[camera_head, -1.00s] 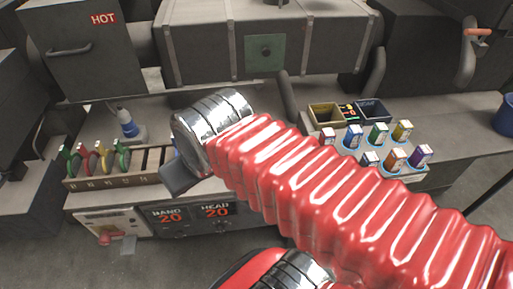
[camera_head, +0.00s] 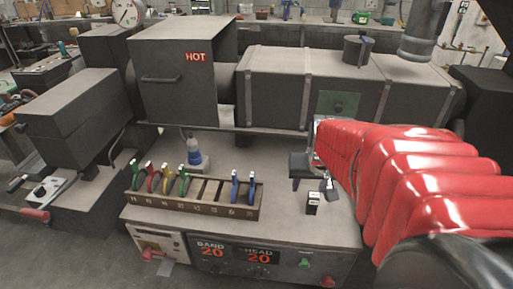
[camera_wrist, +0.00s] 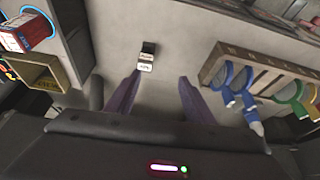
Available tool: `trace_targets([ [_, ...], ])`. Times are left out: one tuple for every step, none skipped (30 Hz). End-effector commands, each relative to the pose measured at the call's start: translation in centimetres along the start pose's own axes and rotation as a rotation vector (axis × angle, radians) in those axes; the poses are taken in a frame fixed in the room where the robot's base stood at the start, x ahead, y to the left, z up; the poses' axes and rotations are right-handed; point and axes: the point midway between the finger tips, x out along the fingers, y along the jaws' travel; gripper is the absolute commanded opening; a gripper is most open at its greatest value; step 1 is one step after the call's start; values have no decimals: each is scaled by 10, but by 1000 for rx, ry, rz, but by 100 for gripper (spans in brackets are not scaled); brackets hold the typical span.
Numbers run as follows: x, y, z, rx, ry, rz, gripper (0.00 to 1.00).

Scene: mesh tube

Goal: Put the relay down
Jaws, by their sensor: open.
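The relay, as I take it, is a small block with a black body and a white label (camera_head: 313,203). It stands on the grey bench top in front of my gripper, right of the slotted rack. In the wrist view the relay (camera_wrist: 147,57) lies beyond my fingertips, nearer the left finger, with clear bench around it. My gripper (camera_wrist: 159,82) is open, its two purple fingers wide apart with nothing between them. In the head view my gripper (camera_head: 312,178) is low over the bench, partly hidden by my red sleeved arm.
The box marked HOT (camera_head: 183,80) is at the back. The wrist view shows a tan bin (camera_wrist: 45,79) and a red box (camera_wrist: 25,30) at left.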

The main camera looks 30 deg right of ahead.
Motion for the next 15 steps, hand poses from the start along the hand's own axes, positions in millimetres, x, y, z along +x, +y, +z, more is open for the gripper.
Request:
trace_targets([
  [8, 12, -2, 26, -8, 11, 48],
  [11, 17, -4, 36, -10, 15, 48],
  [14, 23, -5, 48, -11, 20, 48],
  [16, 26, -6, 54, -11, 23, 48],
  [17, 29, -7, 59, -11, 25, 48],
  [18, 31, -7, 63, -11, 27, 48],
  [19, 32, -8, 65, -11, 28, 48],
  [19, 32, -8, 66, -11, 28, 48],
  [19, 32, -8, 66, -11, 28, 48],
  [19, 32, -8, 66, -10, 28, 48],
  [18, 32, -8, 65, -10, 28, 48],
  [18, 32, -8, 65, -11, 28, 48],
  [18, 32, -8, 65, -11, 28, 48],
  [18, 32, -8, 65, -11, 28, 48],
  [18, 32, -8, 65, -11, 28, 48],
])
